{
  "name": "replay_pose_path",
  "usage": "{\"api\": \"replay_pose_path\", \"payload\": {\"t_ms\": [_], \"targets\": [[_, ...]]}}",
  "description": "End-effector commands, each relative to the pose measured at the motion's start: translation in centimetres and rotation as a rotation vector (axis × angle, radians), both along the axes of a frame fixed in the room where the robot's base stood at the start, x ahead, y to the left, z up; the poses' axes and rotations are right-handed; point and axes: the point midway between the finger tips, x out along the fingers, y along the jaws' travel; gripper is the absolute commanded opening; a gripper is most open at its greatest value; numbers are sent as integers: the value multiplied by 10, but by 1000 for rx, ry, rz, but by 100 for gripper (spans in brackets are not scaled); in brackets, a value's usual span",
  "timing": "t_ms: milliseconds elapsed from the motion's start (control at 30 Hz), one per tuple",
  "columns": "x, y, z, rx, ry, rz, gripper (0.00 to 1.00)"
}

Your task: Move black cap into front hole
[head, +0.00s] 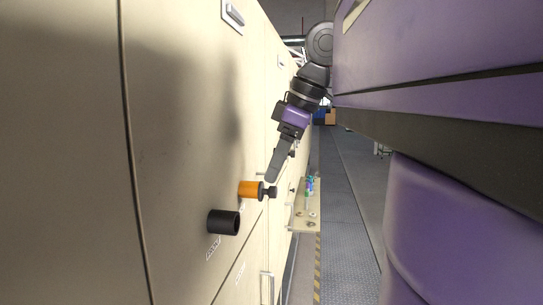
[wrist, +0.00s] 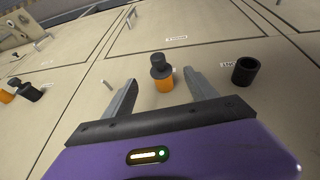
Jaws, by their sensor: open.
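The black cap (head: 270,192) sits on the end of an orange cylinder (head: 248,189) that sticks out from the beige furnace wall. In the wrist view the cap (wrist: 159,66) and orange cylinder (wrist: 165,84) lie between the two fingers, near the fingertips. My gripper (head: 273,178) is open, with no finger visibly touching the cap; it also shows in the wrist view (wrist: 164,82). A black hollow tube (head: 223,221) stands out from the wall nearer the head camera. Its open end shows in the wrist view (wrist: 245,70), right of the fingers, and looks empty.
In the wrist view another black-capped orange fitting (wrist: 8,92) and black tube (wrist: 30,92) stand at far left. Small handles stick out from the panels. A shelf (head: 307,221) with small items lies beyond my gripper. The walkway (head: 346,200) on the right is clear.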

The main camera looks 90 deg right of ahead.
Motion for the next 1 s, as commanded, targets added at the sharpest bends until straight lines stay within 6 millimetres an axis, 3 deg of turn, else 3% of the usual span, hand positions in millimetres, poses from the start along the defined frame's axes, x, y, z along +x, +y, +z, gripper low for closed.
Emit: {"api": "replay_pose_path", "payload": {"t_ms": [400, 833, 1000], "targets": [[20, -10, -55, 0, 1, 0, 66], [23, -12, -59, 1, 0, 0, 66], [23, -12, -59, 1, 0, 0, 33]]}}
